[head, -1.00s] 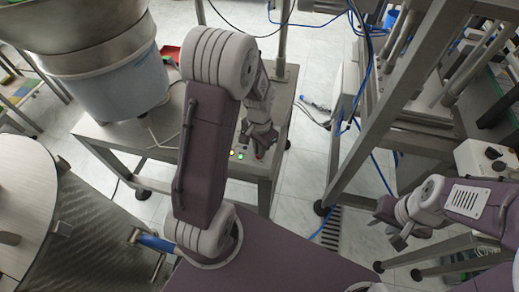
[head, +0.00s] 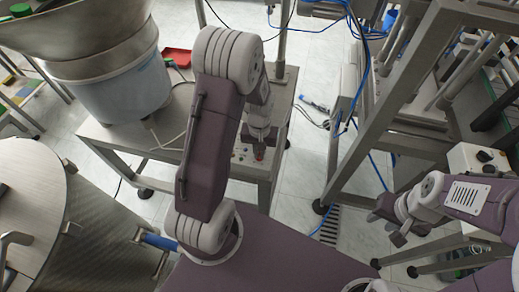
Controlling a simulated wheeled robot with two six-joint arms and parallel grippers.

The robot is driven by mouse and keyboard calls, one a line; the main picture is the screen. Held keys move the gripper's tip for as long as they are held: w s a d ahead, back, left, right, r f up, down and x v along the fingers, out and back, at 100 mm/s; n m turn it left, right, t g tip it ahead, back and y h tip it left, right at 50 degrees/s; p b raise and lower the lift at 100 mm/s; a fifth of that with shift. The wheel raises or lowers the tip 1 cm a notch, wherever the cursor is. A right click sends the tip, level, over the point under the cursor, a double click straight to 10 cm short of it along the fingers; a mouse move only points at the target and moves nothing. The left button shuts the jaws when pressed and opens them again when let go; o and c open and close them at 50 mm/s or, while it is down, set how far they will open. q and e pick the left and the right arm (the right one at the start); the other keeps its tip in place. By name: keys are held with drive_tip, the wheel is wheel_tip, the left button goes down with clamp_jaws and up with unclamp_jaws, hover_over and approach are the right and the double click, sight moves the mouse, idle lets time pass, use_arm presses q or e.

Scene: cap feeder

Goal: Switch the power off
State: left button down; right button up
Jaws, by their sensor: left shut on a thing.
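The control panel (head: 238,160) is on the front of the metal feeder table, low in the middle of the head view. My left gripper (head: 259,147) points down at its right part and is shut on a small red switch (head: 259,154). The fingers hide most of the switch, so its exact position cannot be read. The small lamps beside it look unlit. My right gripper (head: 388,228) is at the right, away from the panel, with its fingers apart and empty.
A large feeder bowl on a blue drum (head: 122,90) stands on the metal table (head: 110,132) at the upper left. A round metal turntable (head: 30,195) is at the left. A steel frame (head: 375,110) stands to the right, with tiled floor between.

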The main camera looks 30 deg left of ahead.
sight(259, 155)
use_arm(q)
drive_tip(key=n+p, duration=0.1)
drive_tip(key=n, duration=0.3)
drive_tip(key=shift+r+n+p, duration=0.1)
drive_tip(key=shift+n+p, duration=0.2)
drive_tip(key=shift+n, duration=0.1)
idle(0.5)
drive_tip(key=c, duration=1.5)
unclamp_jaws()
wheel_tip(259, 155, up, 9)
drive_tip(key=shift+p, duration=0.55)
